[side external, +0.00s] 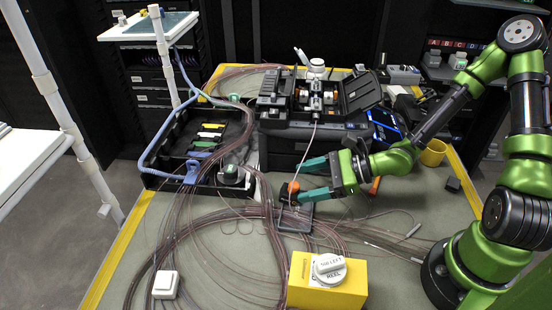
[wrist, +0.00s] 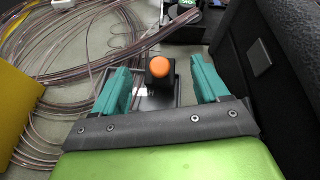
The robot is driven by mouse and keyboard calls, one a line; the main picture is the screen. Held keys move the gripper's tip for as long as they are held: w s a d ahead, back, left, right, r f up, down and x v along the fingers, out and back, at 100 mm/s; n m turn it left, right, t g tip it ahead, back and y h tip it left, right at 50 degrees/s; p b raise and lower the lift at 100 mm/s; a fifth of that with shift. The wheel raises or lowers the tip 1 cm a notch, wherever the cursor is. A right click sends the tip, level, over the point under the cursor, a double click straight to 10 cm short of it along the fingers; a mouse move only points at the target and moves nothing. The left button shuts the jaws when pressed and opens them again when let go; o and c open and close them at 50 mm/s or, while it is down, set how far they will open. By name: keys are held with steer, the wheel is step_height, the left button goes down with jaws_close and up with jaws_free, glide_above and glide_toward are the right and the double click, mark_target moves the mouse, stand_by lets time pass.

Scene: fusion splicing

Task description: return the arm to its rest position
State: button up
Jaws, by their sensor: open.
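My gripper (side external: 308,178) is on the green arm that reaches in from the right. Its two teal fingers are spread apart, and nothing is held between them. In the wrist view my gripper (wrist: 160,85) shows a finger on each side of an orange-topped black tool (wrist: 162,65) on a dark plate. In the side view the orange top (side external: 290,188) is just beyond the fingertips, low over the table.
The fusion splicer (side external: 312,110) stands open behind my gripper. A black tray (side external: 170,155) of tools lies left. A yellow cup (side external: 433,153) is beside the arm.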

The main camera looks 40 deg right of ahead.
steer(key=w+a+r+n+g, duration=0.1)
steer(key=w+a+r+n, duration=0.5)
steer(key=n, duration=0.8)
steer(key=s+d+r+n+h, duration=0.55)
steer(key=d+r+h, duration=0.35)
steer(key=d, duration=0.4)
steer(key=s+r, duration=0.2)
steer(key=s, duration=0.4)
steer(key=s+a+r+g+y, duration=0.1)
steer(key=s+r, duration=0.1)
steer(key=s, duration=0.5)
steer(key=shift+r+n, duration=0.35)
steer(key=shift+r, duration=0.05)
